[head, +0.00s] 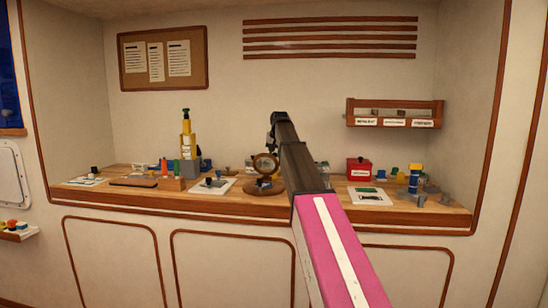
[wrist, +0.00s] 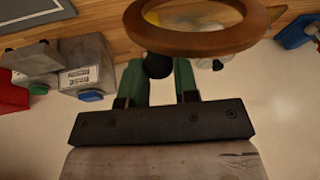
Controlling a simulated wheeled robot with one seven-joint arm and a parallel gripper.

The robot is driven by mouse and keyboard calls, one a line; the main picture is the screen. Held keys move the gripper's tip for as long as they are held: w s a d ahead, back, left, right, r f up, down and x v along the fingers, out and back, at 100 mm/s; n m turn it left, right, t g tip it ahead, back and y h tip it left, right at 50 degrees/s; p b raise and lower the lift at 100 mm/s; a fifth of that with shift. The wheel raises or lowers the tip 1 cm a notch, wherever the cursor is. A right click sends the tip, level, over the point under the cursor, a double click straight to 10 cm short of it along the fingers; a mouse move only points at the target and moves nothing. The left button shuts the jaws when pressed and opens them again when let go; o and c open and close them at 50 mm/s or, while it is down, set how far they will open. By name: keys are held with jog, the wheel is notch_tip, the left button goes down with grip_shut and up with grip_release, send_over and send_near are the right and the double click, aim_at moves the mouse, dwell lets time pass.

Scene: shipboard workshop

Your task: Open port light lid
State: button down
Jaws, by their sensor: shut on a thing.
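The port light appears as a round wooden ring (head: 265,155) standing on a round brown base (head: 263,188) on the bench. In the wrist view, a wooden ring (wrist: 196,47) fills the top middle, with objects showing through it. A black ball-shaped knob (wrist: 157,66) sits at the ring's near edge, between the green fingers of my gripper (wrist: 160,80). My gripper is shut on this knob. In the head view my arm reaches over the bench and its end is close above the ring; the fingers are hard to make out. How far the lid is open I cannot tell.
A red box (head: 359,170) stands right of the port light, and a white card (head: 370,196) lies in front of it. A tall yellow and grey stack (head: 187,140) stands to the left. A wooden rack (head: 395,113) hangs on the back wall.

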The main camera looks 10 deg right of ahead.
jog(key=shift+w+d, duration=0.3)
jog(key=shift+w, duration=0.4)
jog(key=shift+w+d, duration=0.25)
jog(key=shift+w, duration=0.45)
jog(key=c, duration=0.9)
grip_release()
jog(key=shift+d+f, duration=0.1)
jog(key=shift+s, duration=0.1)
jog(key=v, duration=1)
jog(key=shift+r, duration=0.4)
jog(key=shift+s, duration=0.15)
